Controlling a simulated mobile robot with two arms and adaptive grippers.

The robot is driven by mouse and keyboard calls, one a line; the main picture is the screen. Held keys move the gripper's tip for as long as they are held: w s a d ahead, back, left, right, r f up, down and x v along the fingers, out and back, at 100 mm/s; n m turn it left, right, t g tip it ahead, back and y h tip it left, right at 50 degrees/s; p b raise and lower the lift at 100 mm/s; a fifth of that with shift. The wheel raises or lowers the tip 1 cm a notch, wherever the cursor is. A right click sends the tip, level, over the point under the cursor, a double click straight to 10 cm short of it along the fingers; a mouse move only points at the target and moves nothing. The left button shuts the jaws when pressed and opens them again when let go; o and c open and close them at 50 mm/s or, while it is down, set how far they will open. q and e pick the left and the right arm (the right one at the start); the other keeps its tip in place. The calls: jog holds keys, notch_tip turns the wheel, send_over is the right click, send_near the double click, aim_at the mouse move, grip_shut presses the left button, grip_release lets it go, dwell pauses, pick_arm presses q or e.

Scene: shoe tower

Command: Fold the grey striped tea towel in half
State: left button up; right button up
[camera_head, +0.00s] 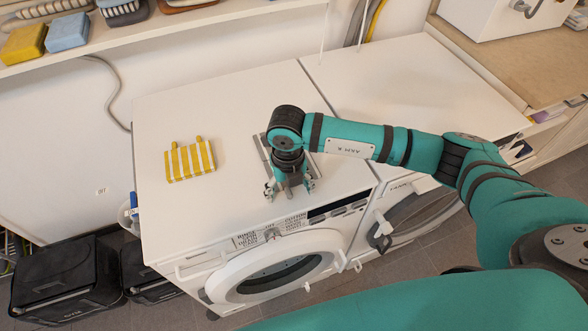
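A flat cloth with grey stripes (262,148), which looks like the grey striped tea towel, lies on the white top of the left machine. My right gripper and wrist cover most of it, so its full outline and any fold are hidden. My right gripper (289,187) points down over its front part with its two fingers spread apart. I see nothing between the fingers; whether they touch the cloth I cannot tell. My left gripper is not in view.
A yellow and white striped cloth (190,160) lies to the left on the same machine top (220,110). The front-loading washer door (275,278) is below.

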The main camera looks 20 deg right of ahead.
jog(key=shift+o, duration=0.2)
jog(key=shift+s+f, duration=0.1)
jog(key=shift+w+r+g+p, duration=0.15)
jog(key=shift+r+p, duration=0.15)
jog(key=shift+r, duration=0.25)
jog(key=shift+w+r+g+p, duration=0.15)
jog(key=shift+r+p, duration=0.15)
jog(key=shift+r, duration=0.2)
jog(key=c, duration=0.3)
jog(key=shift+c, duration=1.1)
jog(key=shift+c, duration=0.8)
jog(key=shift+w+r+p, duration=0.25)
jog(key=shift+r+p, duration=0.3)
jog(key=shift+r, duration=0.45)
jog(key=c, duration=0.5)
jog(key=shift+r+g, duration=0.1)
jog(key=shift+g, duration=0.2)
grip_shut()
jog(key=shift+w+r+p, duration=0.3)
jog(key=shift+r+p, duration=0.25)
jog(key=shift+r, duration=0.35)
jog(key=shift+w+r+g+p, duration=0.25)
jog(key=shift+r+g+p, duration=0.25)
jog(key=shift+r, duration=0.5)
